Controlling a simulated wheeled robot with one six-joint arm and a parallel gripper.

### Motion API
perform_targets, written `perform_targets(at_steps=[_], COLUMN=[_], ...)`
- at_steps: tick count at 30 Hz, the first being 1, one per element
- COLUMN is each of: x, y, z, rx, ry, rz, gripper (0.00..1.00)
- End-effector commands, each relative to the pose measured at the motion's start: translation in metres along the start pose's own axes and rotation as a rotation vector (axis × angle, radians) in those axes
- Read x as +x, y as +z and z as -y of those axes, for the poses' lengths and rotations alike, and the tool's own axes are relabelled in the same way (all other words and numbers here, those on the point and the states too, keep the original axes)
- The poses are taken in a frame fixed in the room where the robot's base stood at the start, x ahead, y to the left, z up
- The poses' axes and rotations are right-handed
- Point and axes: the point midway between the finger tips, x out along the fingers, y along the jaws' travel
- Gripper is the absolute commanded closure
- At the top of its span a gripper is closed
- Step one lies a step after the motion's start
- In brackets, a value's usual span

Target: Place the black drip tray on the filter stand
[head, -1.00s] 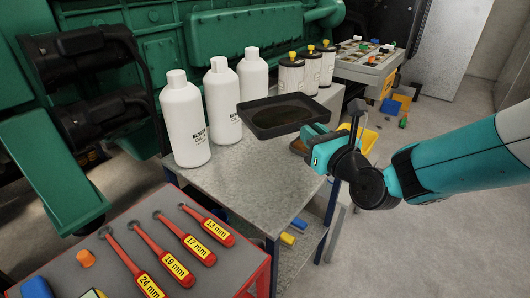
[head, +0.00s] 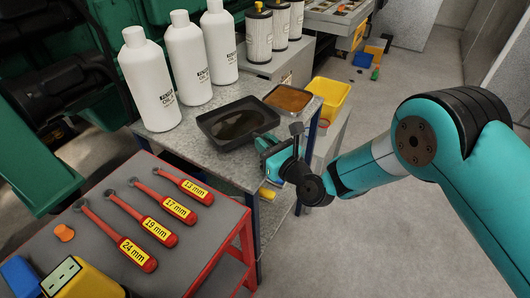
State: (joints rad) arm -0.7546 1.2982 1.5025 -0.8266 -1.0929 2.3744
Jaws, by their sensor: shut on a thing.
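The black drip tray (head: 212,133) is a shallow square pan with dark oil-like liquid inside. It looks level, over the grey metal tabletop (head: 195,155), in front of the white bottles. I cannot tell whether its underside touches the top. My gripper (head: 266,145) is shut on the tray's near right edge. A grey stand (head: 294,68) at the back holds white filters (head: 259,38), some with yellow caps visible. The part of the tabletop beneath the tray is hidden.
White bottles (head: 185,62) stand close behind the tray. A brown-filled shallow tray (head: 289,98) lies to its right, and a yellow bin (head: 328,97) is beyond. A front bench (head: 190,243) carries red-handled wrenches (head: 165,205). Open floor lies at right.

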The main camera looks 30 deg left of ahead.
Motion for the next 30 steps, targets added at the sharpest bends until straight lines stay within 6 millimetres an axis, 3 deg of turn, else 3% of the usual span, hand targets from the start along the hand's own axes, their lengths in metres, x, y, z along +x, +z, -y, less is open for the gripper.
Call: perform_targets(at_steps=[6, 19, 20, 22, 30], x=[-0.001, 0.000, 0.000, 0.000, -0.001], y=[-0.031, -0.039, -0.038, -0.038, -0.038], z=[0.000, 0.000, 0.000, 0.000, 0.000], rx=[0.002, 0.001, 0.001, 0.001, 0.001], ry=[-0.001, 0.000, 0.000, 0.000, 0.000], rz=[-0.001, 0.000, -0.001, -0.002, -0.002], gripper=[1.00, 1.00, 0.75, 0.59, 0.56])
